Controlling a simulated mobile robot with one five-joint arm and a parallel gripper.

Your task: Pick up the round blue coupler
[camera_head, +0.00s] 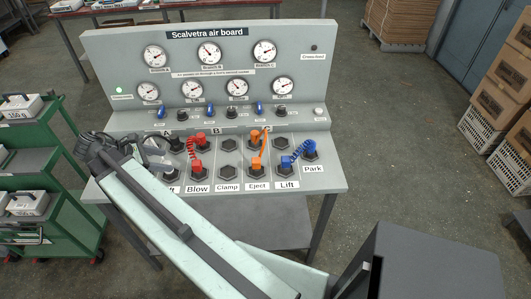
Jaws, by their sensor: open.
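Blue couplers sit at the two ends of a coiled blue hose (297,156) at the right of the panel's lower shelf. One blue coupler (286,167) is at the hex socket over the "Lift" label. The other blue coupler (310,147) is at the socket above the "Park" label. At this size I cannot tell which one is round. My gripper (155,155) is open at the shelf's left end, far left of the blue couplers. It and my arm hide the leftmost sockets and part of a label.
A red hose pair (196,150) is over "Blow" and an orange pair (257,150) over "Eject". The "Clamp" socket (228,172) is bare. Gauges and small blue valves line the upright panel (120,60). A green cart (60,200) stands left; boxes (500,100) stand right.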

